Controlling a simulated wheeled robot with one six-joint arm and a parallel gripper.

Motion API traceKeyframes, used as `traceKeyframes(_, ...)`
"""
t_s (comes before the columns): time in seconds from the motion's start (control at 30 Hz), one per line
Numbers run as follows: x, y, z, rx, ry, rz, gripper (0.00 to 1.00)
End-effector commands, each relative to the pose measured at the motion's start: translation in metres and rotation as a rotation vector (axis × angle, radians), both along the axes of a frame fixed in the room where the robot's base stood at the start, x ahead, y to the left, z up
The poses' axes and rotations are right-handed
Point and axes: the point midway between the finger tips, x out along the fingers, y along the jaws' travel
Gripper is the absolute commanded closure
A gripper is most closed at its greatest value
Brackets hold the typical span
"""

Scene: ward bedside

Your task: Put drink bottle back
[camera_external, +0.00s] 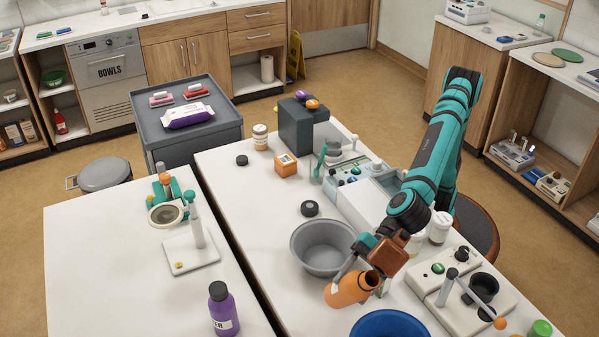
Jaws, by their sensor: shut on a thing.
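An orange drink bottle (346,291) is tilted far over, with its open mouth toward the right and no cap on it. My gripper (364,277) is shut on the orange bottle, in front of the grey bowl (322,262) and behind the blue bowl (388,326). The bottle overlaps the grey bowl's near side in the picture; I cannot tell whether they touch. A purple bottle (222,311) with a black cap stands upright on the left table's near edge.
A black round cap (310,208) lies on the white table (262,205) behind the grey bowl. Devices (466,290) crowd the right side, with white-lidded jars (439,228) behind them. A narrow gap separates the two tables. The left table's front left is clear.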

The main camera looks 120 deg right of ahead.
Motion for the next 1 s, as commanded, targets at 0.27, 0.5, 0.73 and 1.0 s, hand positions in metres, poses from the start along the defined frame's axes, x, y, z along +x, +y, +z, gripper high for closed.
traceKeyframes(0.27,0.0,0.003,-0.015,-0.136,-0.041,0.003,0.78)
traceKeyframes(0.5,0.003,-0.005,-0.013,-0.346,-0.109,0.002,0.78)
traceKeyframes(0.73,0.006,-0.013,-0.018,-0.541,-0.168,0.002,0.78)
traceKeyframes(1.0,0.007,-0.017,-0.033,-0.665,-0.203,0.004,0.78)
